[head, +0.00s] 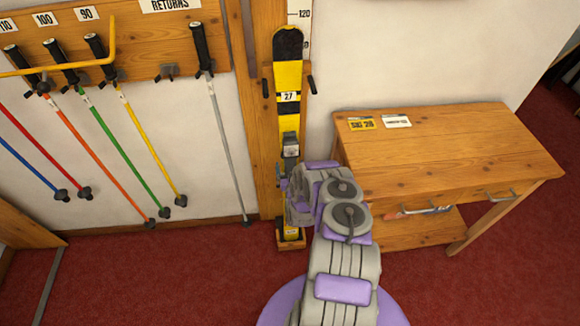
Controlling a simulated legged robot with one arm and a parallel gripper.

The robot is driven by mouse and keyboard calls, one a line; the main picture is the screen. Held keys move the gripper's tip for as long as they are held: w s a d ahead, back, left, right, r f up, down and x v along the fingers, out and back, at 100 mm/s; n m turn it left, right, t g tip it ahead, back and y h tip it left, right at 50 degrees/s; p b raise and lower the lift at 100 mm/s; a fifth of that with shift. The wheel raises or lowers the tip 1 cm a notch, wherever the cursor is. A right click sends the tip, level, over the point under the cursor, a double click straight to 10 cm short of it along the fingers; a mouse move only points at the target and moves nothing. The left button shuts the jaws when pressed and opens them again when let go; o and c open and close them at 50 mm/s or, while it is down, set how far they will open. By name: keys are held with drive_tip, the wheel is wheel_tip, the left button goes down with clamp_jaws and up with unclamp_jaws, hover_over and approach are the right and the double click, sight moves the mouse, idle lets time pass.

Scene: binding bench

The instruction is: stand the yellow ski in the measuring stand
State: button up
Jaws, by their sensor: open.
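The yellow ski (288,124), with black bands and a label reading 27, stands upright against the wooden measuring stand (266,188). Its black tip is at the top beside a white scale marked 120. Its foot is at the stand's small wooden base (291,245). Dark pegs show on both sides of the ski's upper part. My gripper (288,190) is open at the ski's lower half, just below the binding. My arm hides part of the ski there, and I cannot tell whether the fingers touch it.
A wooden table (435,150) with two small cards and a drawer stands to the right. A wall rack (140,45) holds several coloured ski poles at the left, under a RETURNS sign. Red carpet (160,285) is clear in front.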

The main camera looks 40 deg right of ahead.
drive_tip(key=p+v, duration=0.3)
drive_tip(key=v, duration=0.9)
drive_tip(key=shift+s+p, duration=0.25)
drive_tip(key=shift+p, duration=0.15)
idle(1.3)
drive_tip(key=shift+a+f, duration=0.1)
